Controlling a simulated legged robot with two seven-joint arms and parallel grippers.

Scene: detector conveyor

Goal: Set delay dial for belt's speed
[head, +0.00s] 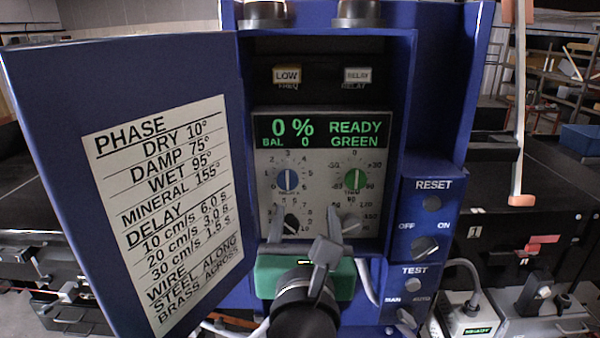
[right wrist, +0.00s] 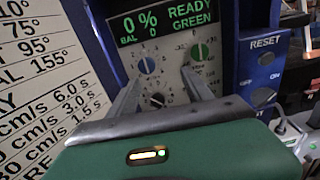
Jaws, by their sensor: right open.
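The blue delay dial (head: 288,180) is at the upper left of the recessed panel, its white line about upright near the 3. It also shows in the right wrist view (right wrist: 146,66). The card (head: 163,215) on the open door lists delays by belt speed, with 10 cm/s beside 6.0 s. My right gripper (head: 312,222), with a green body, is open in front of the lower panel. Its fingers point at the panel below the blue dial, and a black dial (right wrist: 157,100) shows between them in the wrist view. My left gripper is out of view.
The green trim dial (head: 354,180) is to the right of the blue one. The display (head: 323,131) reads 0 %, READY, GREEN. The open blue door (head: 60,110) bounds the left side. A switch column (head: 432,215) stands at right.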

